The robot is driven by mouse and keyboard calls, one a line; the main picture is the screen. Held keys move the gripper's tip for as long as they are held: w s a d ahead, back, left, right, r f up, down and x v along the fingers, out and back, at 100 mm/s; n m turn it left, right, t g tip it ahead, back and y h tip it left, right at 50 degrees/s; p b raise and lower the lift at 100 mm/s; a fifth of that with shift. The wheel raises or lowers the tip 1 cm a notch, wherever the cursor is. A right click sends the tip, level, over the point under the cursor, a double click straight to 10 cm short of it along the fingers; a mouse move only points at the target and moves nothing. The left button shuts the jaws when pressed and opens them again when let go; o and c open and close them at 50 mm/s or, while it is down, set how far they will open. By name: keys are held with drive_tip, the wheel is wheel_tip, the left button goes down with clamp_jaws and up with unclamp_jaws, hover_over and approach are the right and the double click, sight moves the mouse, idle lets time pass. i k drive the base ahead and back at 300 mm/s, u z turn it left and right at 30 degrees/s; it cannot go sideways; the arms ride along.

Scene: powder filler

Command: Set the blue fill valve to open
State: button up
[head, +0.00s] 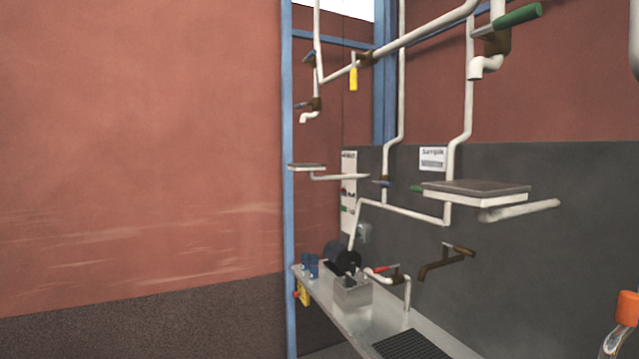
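Several valves with blue handles show on the white pipes. One blue handle (309,56) is high on the left pipe, by the blue post. A second blue handle (300,106) is below it, just above a downturned white spout. A third, small blue handle (381,183) is on the middle pipe at the dark wall. I cannot tell which is the fill valve, and the handles are too small to read their settings surely. My gripper is not in view.
A green-handled valve (518,15) and a yellow handle (353,78) are on the upper pipes. A weighing plate (477,190) and a smaller plate (307,167) jut out. A metal counter (345,322) runs below. An orange-topped object (627,308) is at lower right.

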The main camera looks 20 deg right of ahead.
sight(386, 184)
drive_tip(key=u, duration=0.35)
drive_tip(key=i, duration=1.45)
drive_tip(key=z, duration=0.85)
drive_tip(key=i, duration=1.15)
drive_tip(key=z, duration=0.85)
